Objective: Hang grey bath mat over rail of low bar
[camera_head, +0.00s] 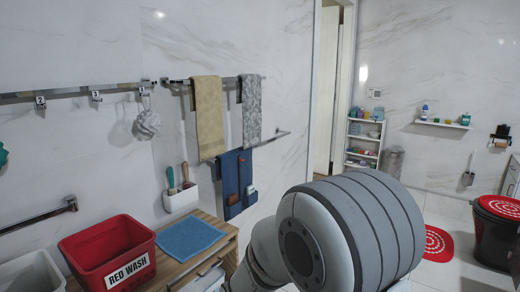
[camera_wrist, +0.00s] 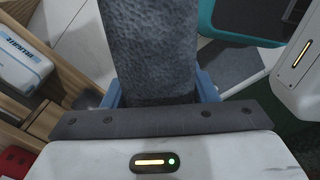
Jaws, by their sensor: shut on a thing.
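The grey bath mat (camera_wrist: 150,45), dark and textured, shows in the wrist view as a strip running from my gripper up out of the picture. My gripper (camera_wrist: 158,94) is shut on it, with a blue finger at each side of the strip. In the head view my arm fills the lower middle, and neither the gripper nor the mat shows. A short metal bar (camera_head: 40,216) is low on the wall at the left. Another bar (camera_head: 270,138) is under the upper towel rail. I cannot tell which is the low bar.
A yellow towel (camera_head: 209,115) and a patterned grey towel (camera_head: 251,110) hang from the upper rail. A red bin (camera_head: 85,250) and a blue cloth (camera_head: 188,238) are on the wooden counter (camera_head: 222,231). A white labelled box (camera_wrist: 25,62) is left in the wrist view.

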